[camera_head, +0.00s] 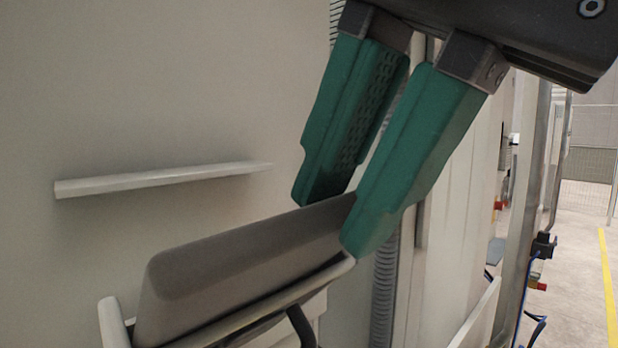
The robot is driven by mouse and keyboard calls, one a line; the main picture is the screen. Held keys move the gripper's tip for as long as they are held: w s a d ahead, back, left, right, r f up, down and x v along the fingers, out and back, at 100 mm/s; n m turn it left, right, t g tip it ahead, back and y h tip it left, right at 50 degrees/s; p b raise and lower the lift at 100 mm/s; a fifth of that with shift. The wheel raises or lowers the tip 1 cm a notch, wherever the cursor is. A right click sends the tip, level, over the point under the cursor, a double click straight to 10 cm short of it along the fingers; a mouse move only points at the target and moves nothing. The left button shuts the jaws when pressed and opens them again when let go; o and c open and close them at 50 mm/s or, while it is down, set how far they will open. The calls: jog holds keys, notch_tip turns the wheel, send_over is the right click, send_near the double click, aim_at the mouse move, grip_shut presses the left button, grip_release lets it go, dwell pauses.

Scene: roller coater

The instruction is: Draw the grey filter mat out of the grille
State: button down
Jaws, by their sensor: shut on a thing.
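The grey filter mat (240,262) is a thick slab with rounded edges in the lower middle of the head view. It stands on edge, its lower part inside the pale frame of the grille (262,305). My gripper (345,218) comes down from the upper right with two green fingers. The fingertips are shut on the right end of the mat, one on each side of it. The lower part of the mat is hidden behind the grille's front rim.
A pale ledge (160,180) juts from the flat beige panel (150,80) at the left. A grey corrugated hose (384,290) runs down behind the fingers. Metal posts (528,200) stand to the right, with open floor (580,270) and a yellow line beyond.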

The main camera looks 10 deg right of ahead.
jog(key=s+d+r, duration=0.2)
jog(key=s+r, duration=0.2)
jog(key=r, duration=0.1)
jog(key=shift+d, duration=0.35)
dwell(1.1)
jog(key=shift+r, duration=0.1)
jog(key=shift+s+d, duration=0.1)
